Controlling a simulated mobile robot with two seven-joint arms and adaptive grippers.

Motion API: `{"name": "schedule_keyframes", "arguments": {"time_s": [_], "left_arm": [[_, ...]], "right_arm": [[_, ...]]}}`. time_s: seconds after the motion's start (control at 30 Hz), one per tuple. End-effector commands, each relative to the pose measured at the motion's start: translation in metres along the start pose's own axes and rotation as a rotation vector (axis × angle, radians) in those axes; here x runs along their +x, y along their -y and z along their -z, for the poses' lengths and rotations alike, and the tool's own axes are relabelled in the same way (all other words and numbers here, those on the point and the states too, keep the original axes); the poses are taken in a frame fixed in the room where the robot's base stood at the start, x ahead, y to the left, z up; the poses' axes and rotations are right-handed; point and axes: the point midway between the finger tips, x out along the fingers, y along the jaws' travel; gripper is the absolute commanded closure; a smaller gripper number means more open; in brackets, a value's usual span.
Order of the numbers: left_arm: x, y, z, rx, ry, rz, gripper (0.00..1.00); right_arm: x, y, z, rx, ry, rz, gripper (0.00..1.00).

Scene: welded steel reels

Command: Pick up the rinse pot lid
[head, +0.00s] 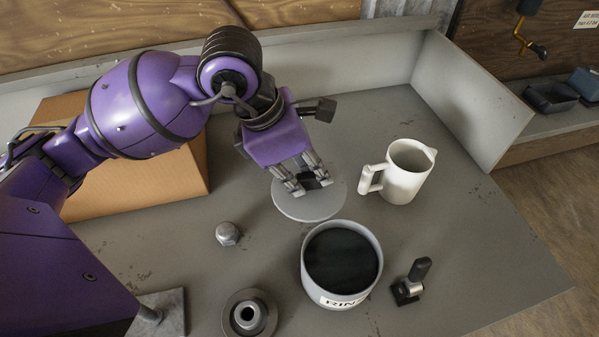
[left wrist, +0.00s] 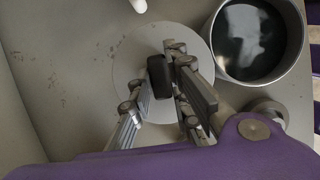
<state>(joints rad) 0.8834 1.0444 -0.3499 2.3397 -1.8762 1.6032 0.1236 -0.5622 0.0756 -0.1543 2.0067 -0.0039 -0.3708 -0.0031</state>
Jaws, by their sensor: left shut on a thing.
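The rinse pot lid (head: 292,208) is a flat, pale grey disc on or just above the bench, behind the rinse pot (head: 313,282). It also shows in the left wrist view (left wrist: 127,65), with a dark knob (left wrist: 158,76) at its middle. My left gripper (head: 313,184) is over the lid, with its fingers shut on the knob. Whether the lid touches the bench is hard to tell. The rinse pot is grey, uncovered, holds dark liquid, and has a partly visible label. My right gripper is not in view.
A white jug (head: 408,172) stands right of the lid. A hex nut (head: 227,234), a flanged round part (head: 249,314) and a small black-handled clamp (head: 411,281) are near the pot. A cardboard box (head: 188,172) lies behind my left arm. Low grey walls edge the bench at the back and right.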

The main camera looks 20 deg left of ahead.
Motion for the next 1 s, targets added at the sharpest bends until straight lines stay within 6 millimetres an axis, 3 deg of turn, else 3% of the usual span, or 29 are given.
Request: {"name": "schedule_keyframes", "arguments": {"time_s": [0.2, 0.3, 0.33, 0.57, 0.8, 1.0], "left_arm": [[-0.018, 0.049, -0.014, 0.007, 0.004, 0.000, 1.00], [-0.027, 0.069, -0.021, 0.009, 0.006, -0.002, 1.00], [-0.030, 0.072, -0.022, 0.003, 0.002, -0.001, 1.00], [-0.037, 0.084, -0.027, 0.002, 0.004, -0.004, 1.00], [-0.034, 0.089, -0.026, 0.001, 0.002, -0.002, 1.00], [-0.033, 0.088, -0.026, 0.001, 0.002, -0.001, 1.00]], "right_arm": [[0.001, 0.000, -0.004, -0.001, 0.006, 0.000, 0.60], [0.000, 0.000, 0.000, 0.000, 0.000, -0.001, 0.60], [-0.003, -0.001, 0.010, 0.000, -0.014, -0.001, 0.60], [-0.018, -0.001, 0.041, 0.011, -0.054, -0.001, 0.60], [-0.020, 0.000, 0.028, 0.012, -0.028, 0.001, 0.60], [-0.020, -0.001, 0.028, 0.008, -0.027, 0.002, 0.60]]}}
